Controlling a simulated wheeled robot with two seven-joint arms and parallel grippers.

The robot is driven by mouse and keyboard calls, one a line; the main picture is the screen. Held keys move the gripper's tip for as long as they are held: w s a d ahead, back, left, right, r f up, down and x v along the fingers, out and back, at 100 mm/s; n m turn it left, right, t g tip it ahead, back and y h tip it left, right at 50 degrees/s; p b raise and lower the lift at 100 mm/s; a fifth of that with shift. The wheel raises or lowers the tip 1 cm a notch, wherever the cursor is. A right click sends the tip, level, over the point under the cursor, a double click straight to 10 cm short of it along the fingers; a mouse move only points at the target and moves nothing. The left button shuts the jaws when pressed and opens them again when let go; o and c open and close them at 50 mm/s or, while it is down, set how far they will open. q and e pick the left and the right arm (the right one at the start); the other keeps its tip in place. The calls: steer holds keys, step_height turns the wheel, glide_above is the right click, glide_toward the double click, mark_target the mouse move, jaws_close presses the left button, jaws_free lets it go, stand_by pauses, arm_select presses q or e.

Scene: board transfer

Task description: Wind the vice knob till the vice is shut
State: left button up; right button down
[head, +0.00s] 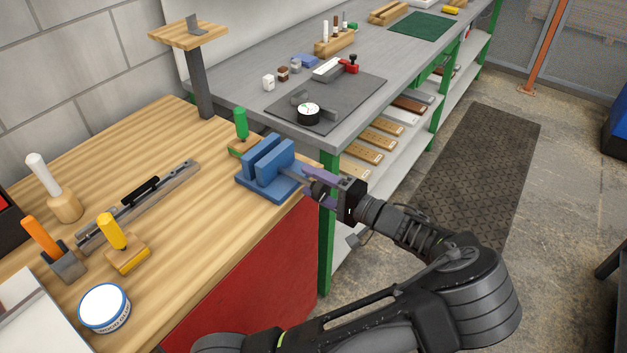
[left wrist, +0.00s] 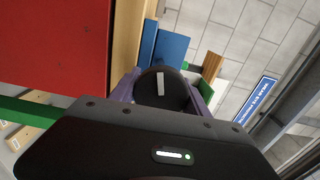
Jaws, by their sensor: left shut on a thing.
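The blue vice (head: 272,166) stands on the wooden bench near its right edge. Its two upright jaws show a narrow gap between them. My left gripper (head: 318,186) is at the right side of the vice, with its purple fingers around the vice knob. In the left wrist view the round black knob (left wrist: 162,88) with a white stripe sits between the fingers, and the gripper is shut on it. The stripe points nearly straight up in that view. Part of the blue vice (left wrist: 165,48) shows beyond the knob. My right gripper is not in view.
A green-handled tool (head: 241,124) stands just behind the vice. A wooden stand (head: 190,36) rises at the back. Other handled tools and a round tin (head: 104,307) are on the left of the bench. A grey bench (head: 390,62) with a dark mat lies beyond.

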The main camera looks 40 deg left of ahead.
mark_target(327, 190)
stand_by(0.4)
arm_select(q)
steer(key=o, duration=1.3)
steer(key=shift+d+f, duration=0.1)
steer(key=shift+d, duration=0.55)
steer(key=d+b, duration=0.1)
steer(key=d, duration=0.5)
steer(key=shift+w+d+b, duration=0.1)
steer(key=shift+d+b, duration=0.2)
steer(key=shift+b, duration=0.05)
